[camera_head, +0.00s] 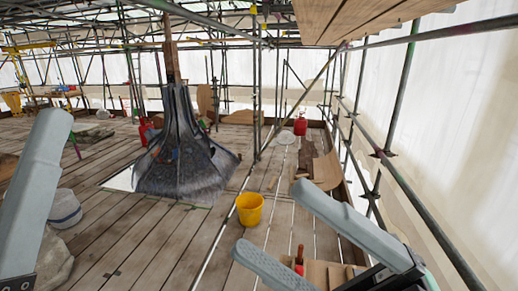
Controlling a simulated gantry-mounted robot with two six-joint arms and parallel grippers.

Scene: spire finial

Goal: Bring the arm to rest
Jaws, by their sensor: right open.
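My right gripper (268,218) is at the lower right. Its two grey fingers are spread apart with nothing between them. Their tips point left, and in the picture they lie just right of and below a yellow bucket (250,210). My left gripper (34,195) shows at the left edge as one long grey finger pointing up. Its other finger is out of view, so its opening cannot be told. A dark, flared, lead-like spire (185,165) with a wooden post (171,60) at its top stands upright on the plank floor, apart from both grippers.
Scaffold poles (402,85) and white sheeting (470,130) close off the right side. A white bucket (65,208) stands near my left gripper. Wooden pieces (326,170) and a red can (300,126) are along the right. Bare planks (160,240) lie open in the middle.

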